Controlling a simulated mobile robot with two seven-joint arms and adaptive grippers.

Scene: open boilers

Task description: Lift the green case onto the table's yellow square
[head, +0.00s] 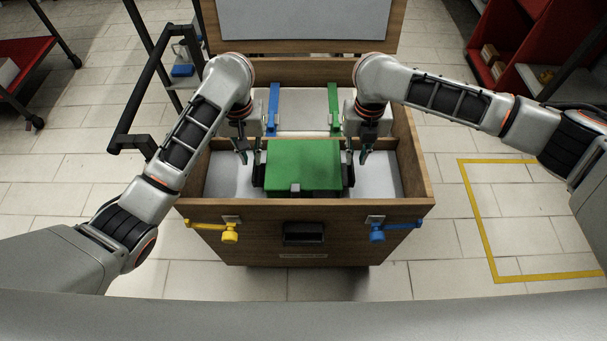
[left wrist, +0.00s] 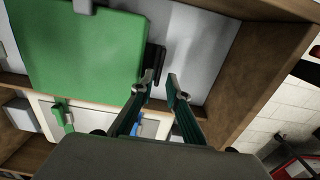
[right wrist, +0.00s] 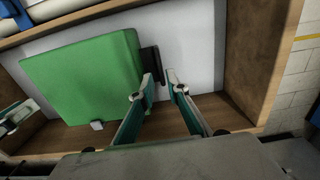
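The green case (head: 303,167) lies inside an open wooden chest (head: 300,212), with a black handle on its left and right sides. My left gripper (head: 249,157) is open at the case's left side; in the left wrist view its fingertips (left wrist: 160,82) are near the black handle (left wrist: 157,58). My right gripper (head: 355,157) is open at the right side; in the right wrist view its fingertips (right wrist: 159,78) are close to the other handle (right wrist: 150,62). I cannot tell whether either touches. No table with a yellow square is recognisable.
The chest lid (head: 303,18) stands open at the back. Chest walls surround the case. A yellow latch (head: 229,235) and a blue latch (head: 377,235) are on the front. A yellow outline (head: 480,215) marks the tiled floor at right. Red shelving (head: 505,38) stands back right.

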